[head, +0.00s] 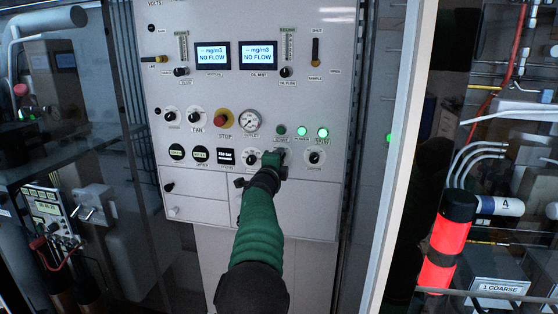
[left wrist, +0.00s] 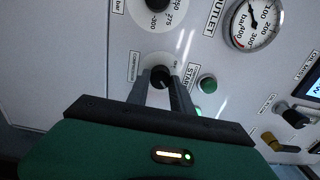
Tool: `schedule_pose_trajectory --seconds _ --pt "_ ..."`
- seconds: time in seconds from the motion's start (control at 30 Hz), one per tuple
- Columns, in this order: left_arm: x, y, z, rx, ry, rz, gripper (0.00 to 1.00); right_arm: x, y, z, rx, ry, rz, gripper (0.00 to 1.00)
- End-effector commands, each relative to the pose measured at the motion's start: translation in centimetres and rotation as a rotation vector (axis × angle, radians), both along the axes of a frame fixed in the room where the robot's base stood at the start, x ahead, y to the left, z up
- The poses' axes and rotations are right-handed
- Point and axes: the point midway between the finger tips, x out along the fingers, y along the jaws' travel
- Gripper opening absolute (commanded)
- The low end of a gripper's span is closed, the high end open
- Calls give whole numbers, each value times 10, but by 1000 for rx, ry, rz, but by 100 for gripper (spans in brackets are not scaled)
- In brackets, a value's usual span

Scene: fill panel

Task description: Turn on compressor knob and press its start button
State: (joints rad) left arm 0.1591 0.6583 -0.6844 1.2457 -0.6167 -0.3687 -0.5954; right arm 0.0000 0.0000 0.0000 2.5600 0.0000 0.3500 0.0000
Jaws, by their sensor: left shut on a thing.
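The compressor knob (left wrist: 161,78) is small and black on a white round plate marked COMPRESSOR in the left wrist view. My left gripper (left wrist: 161,86) has one finger on each side of it and is shut on it. In the head view the left gripper (head: 273,160) reaches the panel and hides the knob. The start button (head: 281,130) is dark green and unlit, just above the gripper. It also shows beside the START label in the left wrist view (left wrist: 208,84). No finger touches it. My right gripper is not seen.
A pressure gauge (head: 250,121), a red stop button (head: 223,118) and other knobs (head: 316,157) are nearby. Two displays (head: 258,55) read NO FLOW. A pale frame post (head: 398,150) stands right of the panel.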

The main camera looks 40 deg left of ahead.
Motion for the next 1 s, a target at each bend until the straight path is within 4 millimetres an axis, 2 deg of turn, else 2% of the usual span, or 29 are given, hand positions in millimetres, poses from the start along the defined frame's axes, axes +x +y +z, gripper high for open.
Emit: schedule_pose_trajectory --seconds 0.03,0.2,0.57,0.67,1.0 --pt "1 -1 -3 0 4 -2 29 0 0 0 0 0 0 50" --pt "1 -1 -2 -1 3 -1 49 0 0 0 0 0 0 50" --pt "-6 -4 -1 0 -1 -2 49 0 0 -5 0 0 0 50" --pt "-20 -12 -4 -3 -4 -2 49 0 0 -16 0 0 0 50" --pt "-101 -57 -8 -8 -6 -7 49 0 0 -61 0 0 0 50"
